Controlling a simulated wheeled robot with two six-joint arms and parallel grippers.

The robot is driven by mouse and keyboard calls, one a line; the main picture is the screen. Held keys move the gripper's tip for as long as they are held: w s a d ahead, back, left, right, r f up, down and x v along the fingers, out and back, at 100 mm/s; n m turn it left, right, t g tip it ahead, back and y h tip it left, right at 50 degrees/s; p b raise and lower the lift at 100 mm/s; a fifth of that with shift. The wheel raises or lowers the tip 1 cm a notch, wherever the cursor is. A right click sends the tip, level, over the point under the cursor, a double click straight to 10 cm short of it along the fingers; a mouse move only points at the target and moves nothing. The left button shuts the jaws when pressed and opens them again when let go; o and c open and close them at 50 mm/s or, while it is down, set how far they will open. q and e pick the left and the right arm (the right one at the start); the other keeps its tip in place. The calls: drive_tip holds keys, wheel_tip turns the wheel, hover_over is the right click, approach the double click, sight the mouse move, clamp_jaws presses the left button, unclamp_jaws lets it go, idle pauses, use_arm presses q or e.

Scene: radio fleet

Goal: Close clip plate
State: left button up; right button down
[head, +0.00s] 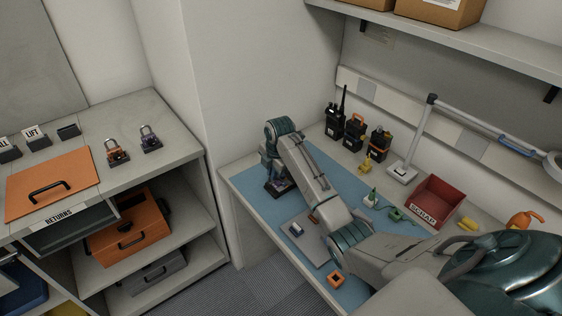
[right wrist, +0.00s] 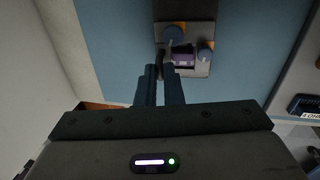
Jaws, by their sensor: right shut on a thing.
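My right gripper (right wrist: 158,72) is shut at the near left edge of a dark grey radio (right wrist: 198,69) seen from above. The radio has two round knobs and a lit purple screen; a dark stub at its left edge meets the fingertips. In the head view the radio (head: 281,188) shows partly below my right wrist, at the far left of the blue mat. The fingers are mostly hidden there by the wrist. I cannot make out the clip plate or its position. My left gripper is not in view.
A grey plate (head: 319,250) with a small block lies on the mat, near an orange square ring (head: 336,279). Several radios (head: 354,134) stand at the back. A red scrap bin (head: 434,199) and a lamp (head: 402,172) are to the right.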

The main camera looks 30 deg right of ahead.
drive_tip(key=shift+s+a, duration=0.1)
drive_tip(key=shift+a, duration=0.5)
drive_tip(key=c, duration=1.6)
unclamp_jaws()
drive_tip(key=shift+o, duration=0.2)
wheel_tip(320, 180, up, 10)
drive_tip(key=s+b, duration=0.2)
drive_tip(key=shift+d+r, duration=0.15)
drive_tip(key=shift+r, duration=0.1)
